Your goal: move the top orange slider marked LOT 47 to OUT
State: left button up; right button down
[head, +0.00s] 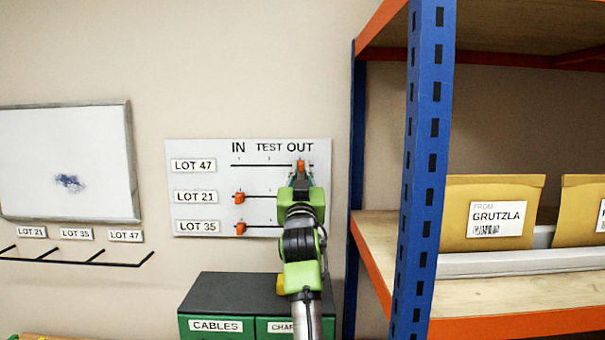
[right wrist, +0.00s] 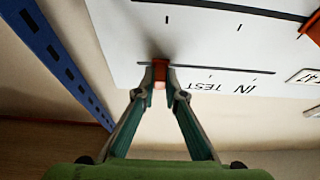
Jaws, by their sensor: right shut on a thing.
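The grey slider board (head: 250,152) hangs on the wall with IN, TEST and OUT marked along its top. The orange LOT 47 slider (head: 300,165) is on the top slot, under the OUT mark near the slot's right end. My right gripper (head: 299,174) is shut on it. In the right wrist view the fingertips (right wrist: 159,86) close around the orange slider (right wrist: 159,70), and the OUT lettering is hidden there. The LOT 21 slider (head: 239,197) and LOT 35 slider (head: 240,228) are at the IN side. My left gripper is not in view.
A blue and orange shelf (head: 424,170) with yellow envelopes stands close on the right of the board. A dark cabinet (head: 240,290) marked CABLES is below. A whiteboard (head: 65,155) and hooks (head: 75,255) are on the left wall.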

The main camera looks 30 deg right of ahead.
jog(key=shift+d, duration=0.1)
jog(key=c, duration=2.1)
grip_release()
jog(key=shift+s, duration=0.1)
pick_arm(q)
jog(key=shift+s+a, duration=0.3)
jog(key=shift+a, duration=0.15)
pick_arm(e)
jog(key=shift+s+d, duration=0.1)
jog(key=shift+d, duration=0.05)
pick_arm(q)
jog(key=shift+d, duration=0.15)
pick_arm(e)
jog(key=v, duration=1.2)
